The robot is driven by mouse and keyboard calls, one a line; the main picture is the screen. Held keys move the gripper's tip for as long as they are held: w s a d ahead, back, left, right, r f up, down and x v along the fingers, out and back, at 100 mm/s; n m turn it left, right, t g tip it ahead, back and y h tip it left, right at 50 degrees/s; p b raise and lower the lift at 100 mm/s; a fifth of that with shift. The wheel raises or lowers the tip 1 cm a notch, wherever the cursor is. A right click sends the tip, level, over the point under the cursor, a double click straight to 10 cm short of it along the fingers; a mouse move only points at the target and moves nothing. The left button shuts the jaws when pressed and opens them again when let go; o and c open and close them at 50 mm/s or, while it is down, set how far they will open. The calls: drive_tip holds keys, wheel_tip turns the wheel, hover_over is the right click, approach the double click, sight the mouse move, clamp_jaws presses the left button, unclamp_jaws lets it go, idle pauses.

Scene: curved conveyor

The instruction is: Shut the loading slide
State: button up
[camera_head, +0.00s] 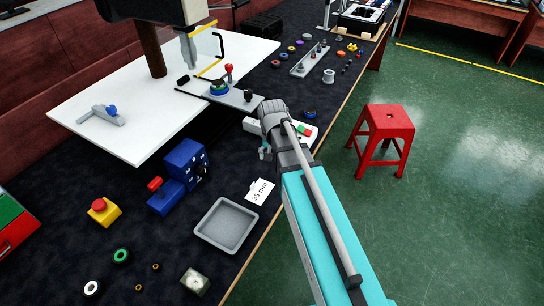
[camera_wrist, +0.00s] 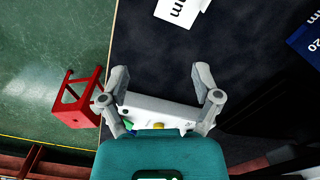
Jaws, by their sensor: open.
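The loading slide (camera_head: 236,98) is a flat grey plate sticking out from the white machine table (camera_head: 110,130) toward the table's right edge. It carries a blue round part with a green ring (camera_head: 219,89), a red-topped clamp (camera_head: 229,72) and a dark knob (camera_head: 248,94) near its outer end. My gripper (camera_wrist: 160,78) is open and empty in the wrist view, over the dark bench top. In the head view my arm's end is just right of the slide's outer end, and the fingers are mostly hidden. The slide is not recognisable in the wrist view.
A white button box (camera_head: 307,131) lies beside my wrist. A blue vise-like block (camera_head: 185,163), a grey tray (camera_head: 227,224) and a "35 mm" card (camera_head: 260,191) are nearer on the bench. A red stool (camera_head: 388,122) stands on the open green floor.

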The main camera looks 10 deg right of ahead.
drive_tip(key=shift+w+r, duration=0.15)
drive_tip(key=c, duration=0.6)
drive_tip(key=shift+w+d+r+m+y+p, duration=0.25)
drive_tip(key=shift+w+r+m+y+p, duration=0.25)
drive_tip(key=shift+m, duration=0.4)
drive_tip(key=c, duration=0.4)
drive_tip(key=w+d+r+m+t+y+p, duration=0.1)
drive_tip(key=r+m, duration=0.1)
drive_tip(key=m, duration=0.1)
drive_tip(key=w+d+r+m+y+p, duration=0.1)
drive_tip(key=w+r+m+p, duration=0.1)
drive_tip(key=m, duration=0.1)
drive_tip(key=w+d+r+m+t+y+p, duration=0.1)
drive_tip(key=r+m, duration=0.1)
drive_tip(key=m, duration=0.1)
drive_tip(key=shift+w+m+t+p, duration=0.3)
drive_tip(key=shift+w+p, duration=0.1)
clamp_jaws()
drive_tip(key=w+d+r+m+t+y+p, duration=0.2)
drive_tip(key=w+d+r+m+t+p, duration=0.1)
drive_tip(key=r+m, duration=0.5)
drive_tip(key=w+d+m+p, duration=0.1)
drive_tip(key=w+d+m, duration=0.1)
drive_tip(key=d+m, duration=0.1)
drive_tip(key=shift+y, duration=0.3)
drive_tip(key=shift+w, duration=0.1)
